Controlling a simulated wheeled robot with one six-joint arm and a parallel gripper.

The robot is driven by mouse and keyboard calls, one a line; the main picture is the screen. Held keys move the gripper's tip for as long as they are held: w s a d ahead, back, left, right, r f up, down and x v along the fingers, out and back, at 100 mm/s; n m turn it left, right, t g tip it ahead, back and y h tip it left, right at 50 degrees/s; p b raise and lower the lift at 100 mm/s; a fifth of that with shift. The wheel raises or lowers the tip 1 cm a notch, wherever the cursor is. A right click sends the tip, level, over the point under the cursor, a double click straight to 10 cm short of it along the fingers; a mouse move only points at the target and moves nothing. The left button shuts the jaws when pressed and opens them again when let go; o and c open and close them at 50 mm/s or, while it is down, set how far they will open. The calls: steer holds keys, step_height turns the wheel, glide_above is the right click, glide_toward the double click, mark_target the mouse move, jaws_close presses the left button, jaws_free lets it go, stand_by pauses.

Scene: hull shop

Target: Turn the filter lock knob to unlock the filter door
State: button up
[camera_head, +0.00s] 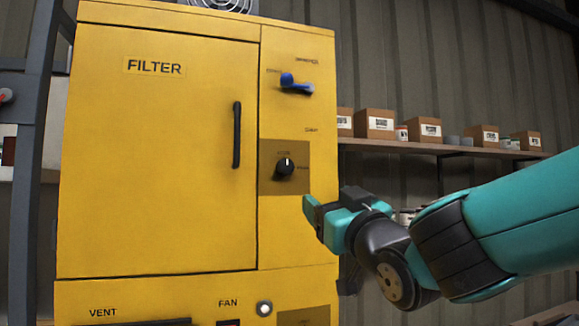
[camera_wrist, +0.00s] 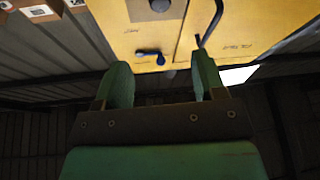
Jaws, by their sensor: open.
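The black lock knob (camera_head: 285,167) sits on a darker square plate at the right side of the yellow filter cabinet. Its white mark points about straight up, towards a small label; another label is to its right. The knob also shows at the top edge of the wrist view (camera_wrist: 160,5), partly cut off. The filter door (camera_head: 150,180) is shut, with a black upright handle (camera_head: 237,135). My gripper (camera_head: 325,207) is open and empty, below and right of the knob in the head view and apart from it. Both fingers show in the wrist view (camera_wrist: 163,78), with nothing between them.
A blue lever (camera_head: 295,84) sticks out above the knob; it also shows in the wrist view (camera_wrist: 150,56). A white round fan button (camera_head: 264,308) is below. A shelf (camera_head: 400,147) with boxes and cans stands behind, right of the cabinet.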

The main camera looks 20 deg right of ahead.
mark_target(287, 168)
steer(key=p+x, duration=0.9)
steer(key=x, duration=0.7)
steer(key=shift+r, duration=0.2)
steer(key=shift+w+r+p, duration=0.1)
steer(key=shift+w+p, duration=0.3)
steer(key=shift+w, duration=0.15)
steer(key=c, duration=0.9)
